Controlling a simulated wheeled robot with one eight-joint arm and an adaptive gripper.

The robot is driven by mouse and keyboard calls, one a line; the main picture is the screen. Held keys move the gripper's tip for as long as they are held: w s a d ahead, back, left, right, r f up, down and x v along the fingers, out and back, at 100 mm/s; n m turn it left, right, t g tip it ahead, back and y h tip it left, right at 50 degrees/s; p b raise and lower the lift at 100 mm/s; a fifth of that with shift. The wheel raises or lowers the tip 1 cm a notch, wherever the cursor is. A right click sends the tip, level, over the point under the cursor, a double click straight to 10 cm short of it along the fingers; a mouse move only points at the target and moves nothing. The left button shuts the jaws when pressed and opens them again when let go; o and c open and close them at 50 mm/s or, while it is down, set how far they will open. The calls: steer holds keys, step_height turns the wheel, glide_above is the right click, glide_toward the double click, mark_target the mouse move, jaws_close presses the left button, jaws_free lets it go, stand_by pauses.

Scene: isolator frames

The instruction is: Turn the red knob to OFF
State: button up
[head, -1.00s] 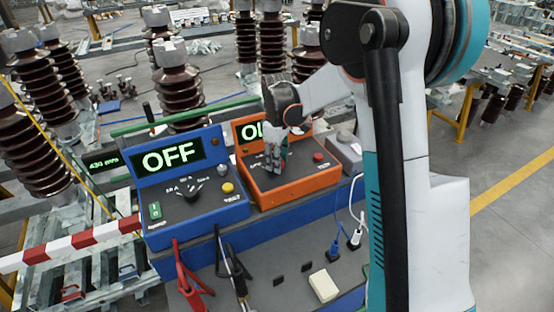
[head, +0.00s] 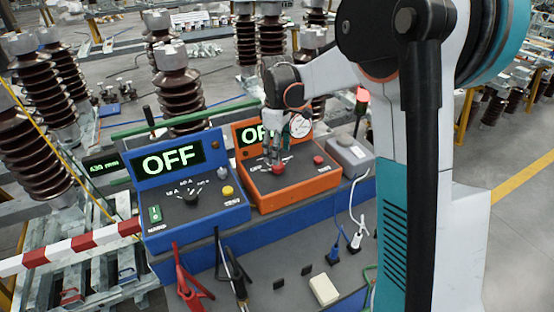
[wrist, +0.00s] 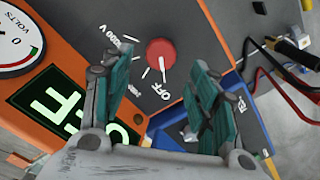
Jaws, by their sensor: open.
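The red knob (head: 277,169) sits on the sloped top of the orange box (head: 300,187). In the wrist view the knob (wrist: 161,52) has a white pointer line directed at the printed OFF label (wrist: 160,92). The box's green display (wrist: 75,110) reads OFF there; in the head view the display (head: 250,134) is partly covered by my gripper. My gripper (head: 275,152) is open and empty, just above the knob. In the wrist view its fingers (wrist: 160,65) stand apart on either side of the knob, with a gap to it.
A blue box (head: 195,212) with its own OFF display (head: 168,158) and black knob (head: 190,199) stands left of the orange box. A grey box (head: 348,154) is on the right. Red and black leads (head: 190,275) hang in front.

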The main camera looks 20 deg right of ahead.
step_height(320, 180, up, 7)
steer(key=shift+f, duration=0.2)
stand_by(0.3)
steer(key=shift+s, duration=0.1)
